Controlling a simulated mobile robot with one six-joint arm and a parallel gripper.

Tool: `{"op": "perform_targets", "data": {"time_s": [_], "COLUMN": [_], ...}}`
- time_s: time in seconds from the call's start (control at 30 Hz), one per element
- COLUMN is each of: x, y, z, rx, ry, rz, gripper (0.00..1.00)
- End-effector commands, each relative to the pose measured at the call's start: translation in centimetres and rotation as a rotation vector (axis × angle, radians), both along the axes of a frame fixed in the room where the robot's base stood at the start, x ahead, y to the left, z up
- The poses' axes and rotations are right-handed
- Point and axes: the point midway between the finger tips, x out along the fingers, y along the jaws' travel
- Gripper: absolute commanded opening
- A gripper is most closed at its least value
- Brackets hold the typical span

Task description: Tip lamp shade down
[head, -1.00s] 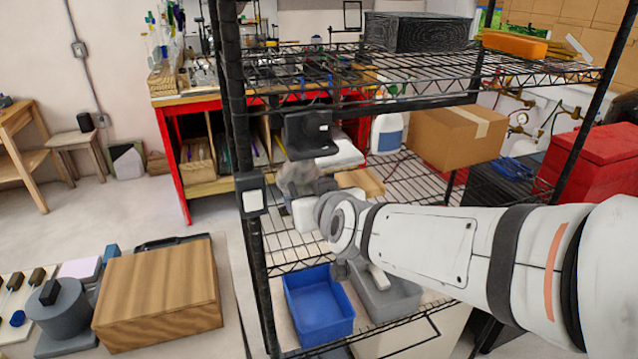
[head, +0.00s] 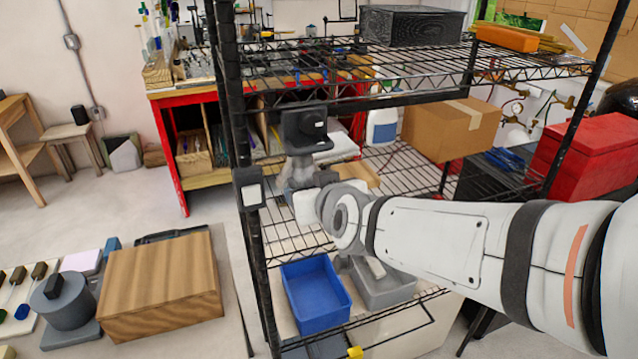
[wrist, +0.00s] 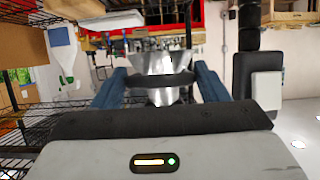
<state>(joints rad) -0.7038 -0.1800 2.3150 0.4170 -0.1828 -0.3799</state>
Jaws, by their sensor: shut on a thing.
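The lamp shade (wrist: 162,62) is a shiny grey metal piece, flared at both ends of a dark band, in the middle of the wrist view. My gripper (wrist: 158,88) has a blue finger on each side of it and is shut on it. In the head view the shade is a small grey, see-through-looking shape (head: 298,172) beside the shelf's front left post. My gripper (head: 303,192) is there at the end of my white arm, its fingers hard to make out. A black blocky piece (head: 305,130) sits just above the shade; I cannot tell whether they are joined.
The black wire shelf post carries a switch-like box (head: 250,192) close left of my gripper. A blue bin (head: 316,295) and a grey bin (head: 385,290) stand below. A cardboard box (head: 450,128) and a white jug (head: 382,128) are behind. The upper wire shelf (head: 420,75) hangs above.

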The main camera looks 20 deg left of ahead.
Motion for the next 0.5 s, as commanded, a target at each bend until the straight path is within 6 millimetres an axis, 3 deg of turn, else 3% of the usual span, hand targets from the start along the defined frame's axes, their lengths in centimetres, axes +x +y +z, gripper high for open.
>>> {"op": "perform_targets", "data": {"time_s": [0.07, 0.1, 0.3, 0.5], "x": [0.13, 0.13, 0.07, 0.02], "y": [0.11, 0.12, 0.12, 0.11], "z": [0.76, 0.78, 0.53, 0.35], "rx": [0.010, 0.010, 0.007, 0.004], "ry": [-0.015, -0.015, -0.010, -0.007], "rz": [-0.001, -0.001, 0.000, 0.001], "gripper": [0.26, 0.68, 0.84, 0.84]}}
